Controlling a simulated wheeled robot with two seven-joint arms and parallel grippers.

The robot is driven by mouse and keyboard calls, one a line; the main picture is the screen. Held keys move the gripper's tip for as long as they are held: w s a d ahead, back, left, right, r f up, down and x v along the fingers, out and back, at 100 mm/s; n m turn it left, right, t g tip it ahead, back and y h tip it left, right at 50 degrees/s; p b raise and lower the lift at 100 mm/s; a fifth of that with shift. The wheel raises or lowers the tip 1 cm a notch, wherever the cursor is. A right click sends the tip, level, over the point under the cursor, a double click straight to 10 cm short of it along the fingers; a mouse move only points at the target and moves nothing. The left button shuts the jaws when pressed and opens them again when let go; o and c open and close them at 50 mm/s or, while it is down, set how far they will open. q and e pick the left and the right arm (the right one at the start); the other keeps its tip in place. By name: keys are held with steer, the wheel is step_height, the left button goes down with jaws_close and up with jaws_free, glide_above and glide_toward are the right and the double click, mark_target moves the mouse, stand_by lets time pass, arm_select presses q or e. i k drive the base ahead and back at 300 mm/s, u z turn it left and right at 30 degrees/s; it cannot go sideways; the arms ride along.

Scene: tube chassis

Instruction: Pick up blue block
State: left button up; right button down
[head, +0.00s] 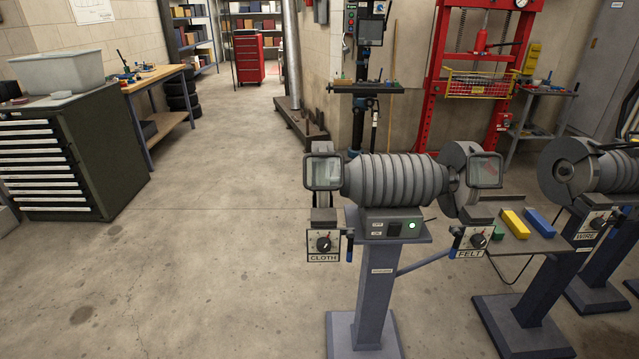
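The blue block (540,223) is a long bar lying on a flat grey-brown shelf (552,243) at the right, between two bench grinders. A yellow block (514,223) lies just left of it, and a green block (496,230) lies further left, partly hidden by the nearer grinder. Nothing visibly covers the blue block. Neither of my grippers shows in the head view, so their distance from the block cannot be seen.
A pedestal grinder (395,180) stands in front, left of the blocks. Another grinder (600,172) stands to the right. A red press (432,110) is behind. A dark drawer cabinet (118,160) stands at left. The concrete floor (210,230) between is clear.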

mark_target(542, 226)
steer(key=z, duration=2.35)
steer(key=k, duration=1.3)
steer(key=z, duration=0.75)
steer(key=i, duration=3)
steer(key=u, duration=0.6)
steer(key=i, duration=2.1)
steer(key=u, duration=1.05)
steer(key=i, duration=1)
steer(key=u, duration=1)
